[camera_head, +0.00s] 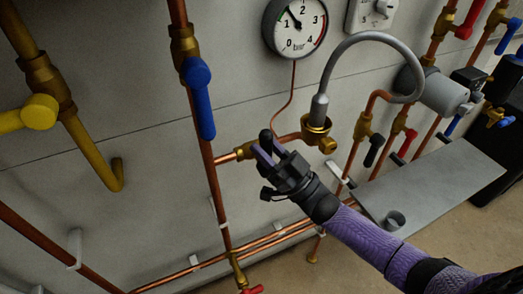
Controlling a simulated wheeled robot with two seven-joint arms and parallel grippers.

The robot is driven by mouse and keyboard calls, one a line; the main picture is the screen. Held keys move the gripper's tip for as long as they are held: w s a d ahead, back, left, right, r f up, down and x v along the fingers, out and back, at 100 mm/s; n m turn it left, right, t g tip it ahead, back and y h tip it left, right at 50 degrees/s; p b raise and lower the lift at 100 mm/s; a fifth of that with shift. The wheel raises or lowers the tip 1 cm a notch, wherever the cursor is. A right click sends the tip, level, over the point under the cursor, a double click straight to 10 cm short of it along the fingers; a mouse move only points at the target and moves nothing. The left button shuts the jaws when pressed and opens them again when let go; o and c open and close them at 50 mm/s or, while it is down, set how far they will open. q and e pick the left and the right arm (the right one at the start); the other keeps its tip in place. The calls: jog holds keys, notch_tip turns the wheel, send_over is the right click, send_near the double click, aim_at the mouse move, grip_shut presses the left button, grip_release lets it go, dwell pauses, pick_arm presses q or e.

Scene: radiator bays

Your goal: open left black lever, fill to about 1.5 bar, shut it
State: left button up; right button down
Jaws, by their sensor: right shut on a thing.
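My right gripper (263,150) is shut on the left black lever (265,135). Only the lever's dark end shows above the fingers; the rest is hidden, so I cannot tell its exact angle. Its brass valve (244,151) sits on a short copper pipe left of the fingers. A grey flexible hose (345,46) arches from a brass fitting (316,130) right of the gripper. The round pressure gauge (295,26) on the wall is marked 0 to 4 bar; its needle points up-left between 1 and 2, at about 1.5. My left gripper is out of view.
A blue lever (199,97) hangs on the vertical pipe to the left. A yellow handle (39,112) is farther left. Another black lever (374,150) and a red lever (405,143) are to the right, above a grey shelf (440,185). A red handle (253,290) is low down.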

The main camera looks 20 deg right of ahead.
jog(key=shift+d+m+t+h, duration=0.1)
jog(key=shift+m+t+h, duration=0.2)
jog(key=shift+m+t, duration=0.1)
jog(key=shift+c, duration=2)
grip_release()
jog(key=b+v, duration=0.1)
jog(key=v, duration=0.9)
jog(key=shift+b, duration=0.35)
